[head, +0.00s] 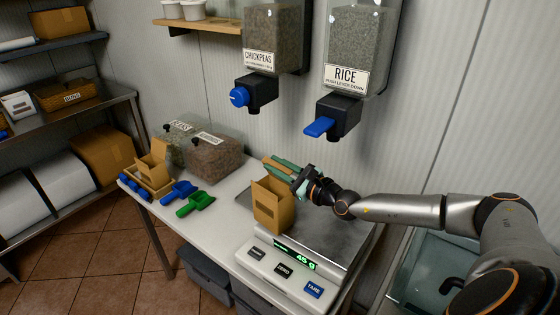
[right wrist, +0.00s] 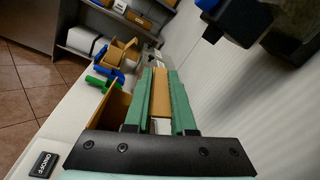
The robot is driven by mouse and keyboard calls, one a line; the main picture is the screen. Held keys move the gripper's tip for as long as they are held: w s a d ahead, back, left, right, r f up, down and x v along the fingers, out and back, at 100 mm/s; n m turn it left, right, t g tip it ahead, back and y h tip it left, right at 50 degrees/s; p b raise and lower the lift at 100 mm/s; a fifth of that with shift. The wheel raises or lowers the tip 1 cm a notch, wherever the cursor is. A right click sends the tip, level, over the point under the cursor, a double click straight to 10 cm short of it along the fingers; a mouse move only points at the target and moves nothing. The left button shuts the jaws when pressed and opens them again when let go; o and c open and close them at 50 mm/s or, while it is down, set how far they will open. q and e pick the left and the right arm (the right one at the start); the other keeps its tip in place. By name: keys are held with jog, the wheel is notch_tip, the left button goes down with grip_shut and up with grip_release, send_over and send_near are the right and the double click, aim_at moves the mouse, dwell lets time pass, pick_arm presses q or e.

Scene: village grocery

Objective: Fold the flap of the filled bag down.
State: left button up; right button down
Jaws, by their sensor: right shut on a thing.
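The brown paper bag (head: 272,207) stands upright on the metal plate of the scale (head: 322,224). Its top looks open, and its contents are hidden. My right gripper (head: 285,171) reaches in from the right at the bag's upper back edge. Its green fingers are closed on a brown strip, the bag's flap (head: 279,168). In the right wrist view the flap (right wrist: 161,95) runs between the two fingers, with the bag's wall (right wrist: 112,112) beside them on the left. My left gripper is not in view.
The scale's display (head: 294,255) reads 45 g. Another brown bag (head: 154,164) stands in a wooden tray (head: 147,187) at the left. Blue (head: 179,191) and green scoops (head: 195,204) lie on the counter near clear bins (head: 211,155). The rice dispenser lever (head: 320,127) hangs above my gripper.

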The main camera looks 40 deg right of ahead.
jog(key=shift+s+a+f+n+p, duration=0.15)
jog(key=shift+a+n+p, duration=0.15)
jog(key=shift+a+n, duration=0.5)
jog(key=shift+d+n, duration=0.2)
jog(key=shift+n, duration=0.1)
jog(key=c, duration=0.8)
grip_release()
jog(key=s+d+b, duration=0.1)
jog(key=s, duration=0.6)
jog(key=shift+s+d, duration=0.15)
